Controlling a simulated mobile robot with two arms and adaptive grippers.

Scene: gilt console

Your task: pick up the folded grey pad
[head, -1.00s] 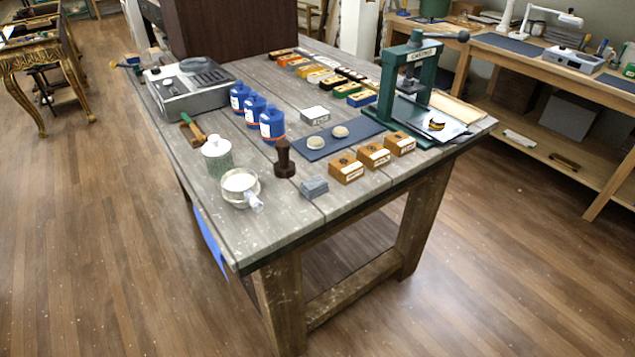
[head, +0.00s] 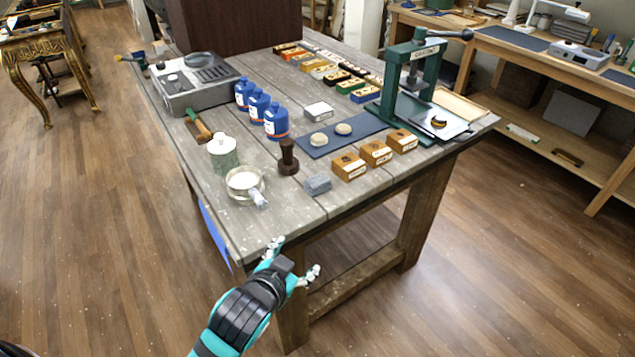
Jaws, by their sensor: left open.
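The folded grey pad (head: 318,183) lies on the wooden table (head: 292,219) near its front edge, left of the wooden blocks. My left gripper (head: 297,257) comes in from the bottom of the head view. It is open and empty, with its two fingers spread. In the picture it shows in front of the table's front edge, below the pad and apart from it. My right gripper is not in view.
Near the pad are a dark wooden stamp (head: 288,160), a glass dish (head: 243,184) and three wooden blocks (head: 375,153). A green press (head: 405,85) stands at the right. Blue bottles (head: 275,121) stand further back. The tabletop in front of the pad is bare.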

